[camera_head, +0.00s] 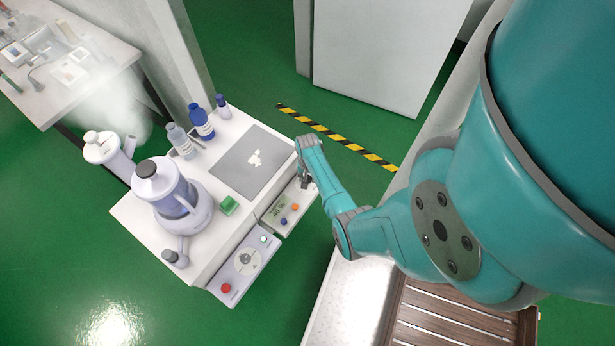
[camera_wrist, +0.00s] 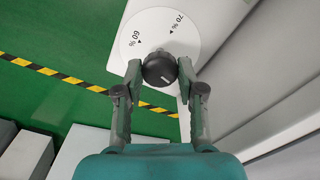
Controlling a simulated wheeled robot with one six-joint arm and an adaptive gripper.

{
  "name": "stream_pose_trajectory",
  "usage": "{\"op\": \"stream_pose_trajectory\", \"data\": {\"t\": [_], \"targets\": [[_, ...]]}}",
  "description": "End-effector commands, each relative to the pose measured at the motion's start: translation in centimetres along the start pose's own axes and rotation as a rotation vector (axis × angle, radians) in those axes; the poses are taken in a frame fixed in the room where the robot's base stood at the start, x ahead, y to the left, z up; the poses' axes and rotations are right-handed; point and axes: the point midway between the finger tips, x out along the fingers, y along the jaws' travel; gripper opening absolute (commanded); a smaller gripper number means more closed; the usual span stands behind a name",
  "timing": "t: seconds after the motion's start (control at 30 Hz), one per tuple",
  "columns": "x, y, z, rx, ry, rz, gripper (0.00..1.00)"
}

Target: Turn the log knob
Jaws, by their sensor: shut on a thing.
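The knob (camera_wrist: 159,68) is black and round with a pale mark on its edge. It sits on a white dial (camera_wrist: 150,27) printed with "60 %" and "70 %" and small triangles. My gripper (camera_wrist: 161,77) is shut on the knob, one finger on each side of it. In the head view my gripper (camera_head: 305,182) is at the right end of the white bench's front, beside a panel with a small display (camera_head: 279,208). The knob is mostly hidden there behind my gripper and arm.
Another panel with a grey knob (camera_head: 243,259) and red button is at left. Striped floor tape (camera_head: 335,136) lies behind.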

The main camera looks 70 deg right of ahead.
Motion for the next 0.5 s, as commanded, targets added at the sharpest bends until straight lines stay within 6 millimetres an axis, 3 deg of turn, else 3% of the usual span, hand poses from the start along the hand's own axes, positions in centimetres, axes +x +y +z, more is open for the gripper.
{"op": "stream_pose_trajectory", "data": {"t": [0.5], "targets": [[0.02,0.01,-0.01,-0.253,0.001,0.0,0.03]]}}
